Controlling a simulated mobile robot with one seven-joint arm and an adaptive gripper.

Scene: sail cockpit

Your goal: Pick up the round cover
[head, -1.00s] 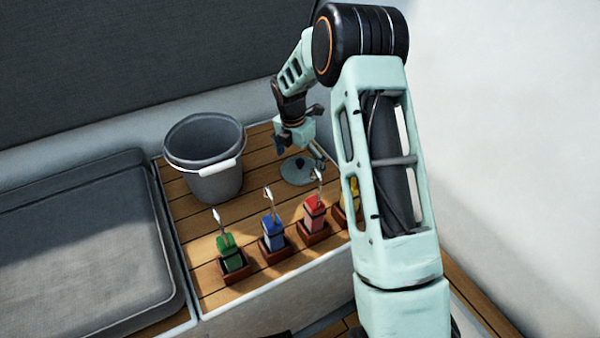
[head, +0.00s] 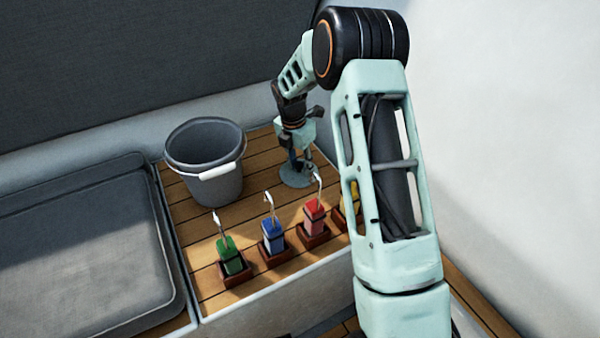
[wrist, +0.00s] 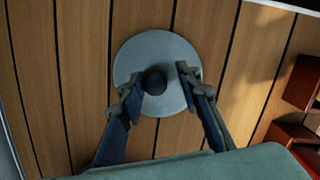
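The round cover is a flat grey-blue disc (wrist: 154,50) with a dark knob (wrist: 154,83) at its middle, lying on the wooden slats in the wrist view. In the head view the cover (head: 293,178) lies to the right of the bucket, partly hidden by my gripper. My gripper (wrist: 157,84) is open over the cover, one finger on each side of the knob. The left finger is close to the knob; a clear gap shows at the right finger. In the head view my gripper (head: 299,163) points down at the cover.
A grey bucket (head: 205,165) stands left of the cover. In front is a row of small brown holders with green (head: 230,256), blue (head: 272,236), red (head: 314,215) and yellow items. A grey cushion (head: 80,245) lies at the left.

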